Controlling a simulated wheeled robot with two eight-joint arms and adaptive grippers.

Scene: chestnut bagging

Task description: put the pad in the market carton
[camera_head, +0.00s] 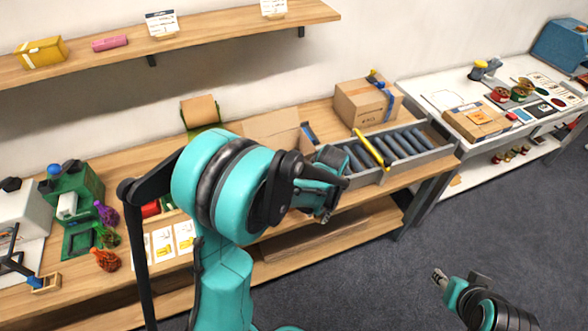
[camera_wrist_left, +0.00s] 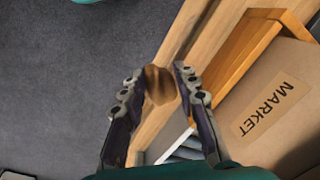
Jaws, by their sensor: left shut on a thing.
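My left gripper (camera_head: 333,200) hangs in front of the bench's front edge in the head view. In the left wrist view its two fingers (camera_wrist_left: 158,80) are shut on a small brown, rounded thing, which I take to be the pad (camera_wrist_left: 160,88). The market carton (camera_wrist_left: 300,110) fills the right of that view, with a MARKET label on its cardboard; the held pad is left of it, apart. In the head view an open tan carton (camera_head: 272,125) is partly hidden behind my left arm. My right gripper (camera_head: 440,278) is small at the lower right, its jaws unclear.
A roller conveyor (camera_head: 400,145) with a yellow bar lies right of the open carton. A taped box (camera_head: 366,102) stands behind it. A green machine (camera_head: 75,200) and small colored bags (camera_head: 106,212) occupy the bench's left. The grey floor (camera_head: 385,280) in front is clear.

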